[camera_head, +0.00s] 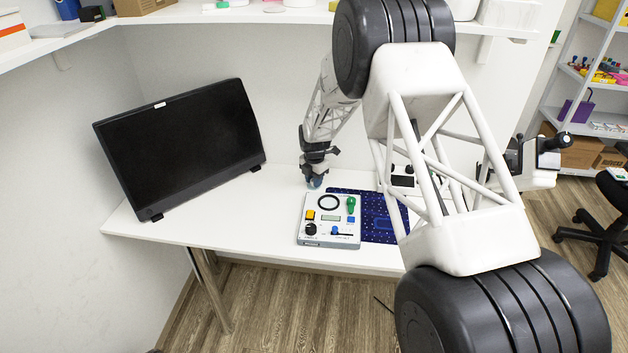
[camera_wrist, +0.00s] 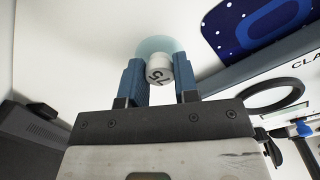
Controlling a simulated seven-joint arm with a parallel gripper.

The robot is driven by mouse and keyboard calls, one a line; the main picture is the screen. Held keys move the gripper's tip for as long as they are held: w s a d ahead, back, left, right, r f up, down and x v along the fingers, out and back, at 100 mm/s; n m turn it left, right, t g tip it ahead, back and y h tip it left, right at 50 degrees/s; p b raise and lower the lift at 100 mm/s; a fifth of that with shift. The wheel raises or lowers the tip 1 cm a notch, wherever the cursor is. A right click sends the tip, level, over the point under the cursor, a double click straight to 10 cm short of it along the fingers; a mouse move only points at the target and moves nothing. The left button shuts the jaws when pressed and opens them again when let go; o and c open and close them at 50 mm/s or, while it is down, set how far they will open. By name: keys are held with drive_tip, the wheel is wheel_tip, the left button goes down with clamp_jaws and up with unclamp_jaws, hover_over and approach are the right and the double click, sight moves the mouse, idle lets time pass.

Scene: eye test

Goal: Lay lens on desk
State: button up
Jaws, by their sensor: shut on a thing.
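My gripper (camera_head: 316,178) is low over the white desk (camera_head: 225,215), just behind the control panel and right of the monitor. In the wrist view, the two blue fingers of my gripper (camera_wrist: 160,76) are shut on the lens (camera_wrist: 158,68). The lens has a pale, clear bluish disc and a white round grip marked "75". The disc shows beyond the fingertips over the bare desk (camera_wrist: 85,55). I cannot tell whether the lens touches the desk. In the head view the lens is too small to make out clearly.
A black monitor (camera_head: 185,145) stands left on the desk. A control panel (camera_head: 322,238) with a black ring, knobs and buttons lies in front of my gripper. A dark blue patterned mat (camera_head: 378,222) lies right of it. The desk's front left is clear.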

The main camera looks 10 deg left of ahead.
drive_tip(key=shift+f, duration=0.1)
drive_tip(key=o, duration=0.9)
wheel_tip(320, 180, up, 12)
idle(0.6)
idle(0.5)
drive_tip(key=shift+d+r, duration=0.1)
drive_tip(key=shift+r, duration=0.1)
